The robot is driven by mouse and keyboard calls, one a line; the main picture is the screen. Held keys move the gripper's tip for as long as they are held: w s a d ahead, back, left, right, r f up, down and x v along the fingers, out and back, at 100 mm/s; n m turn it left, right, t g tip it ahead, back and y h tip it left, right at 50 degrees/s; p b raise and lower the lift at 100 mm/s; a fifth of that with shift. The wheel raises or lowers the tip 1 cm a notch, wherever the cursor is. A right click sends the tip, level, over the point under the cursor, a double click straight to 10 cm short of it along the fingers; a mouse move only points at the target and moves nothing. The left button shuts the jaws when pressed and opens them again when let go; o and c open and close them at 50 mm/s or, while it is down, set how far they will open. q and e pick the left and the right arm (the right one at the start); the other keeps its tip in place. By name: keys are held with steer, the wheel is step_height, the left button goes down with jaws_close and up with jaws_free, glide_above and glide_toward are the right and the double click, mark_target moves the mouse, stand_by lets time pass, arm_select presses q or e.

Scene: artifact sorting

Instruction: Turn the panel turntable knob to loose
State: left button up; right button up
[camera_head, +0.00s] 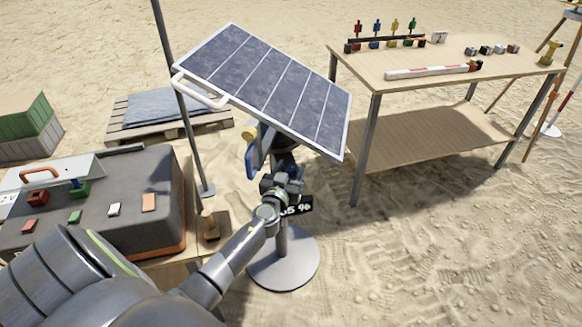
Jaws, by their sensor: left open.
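The solar panel (270,84) is tilted on a stand with a round grey base (284,262). A white handle (200,91) sticks out from its left edge. A small yellow knob-like part (249,136) shows under the panel's lower left edge; I cannot read its setting. My left gripper (268,158) is open, just below the panel, in front of the stand's upper part and close below the yellow part. I cannot tell whether it touches anything. The gripper and wrist hide much of the mount. My right gripper is not in view.
A dark sign (297,206) ending in "5 %" is partly hidden behind my wrist. A pole (181,100) stands left of the panel. A grey case (130,190) with small blocks lies at left. A wooden table (440,74) with small objects stands right. Sand at lower right is clear.

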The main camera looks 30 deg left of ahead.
arm_select(q)
steer(key=shift+w+a, duration=0.15)
steer(key=shift+w, duration=0.3)
steer(key=c, duration=1)
steer(key=shift+o, duration=0.2)
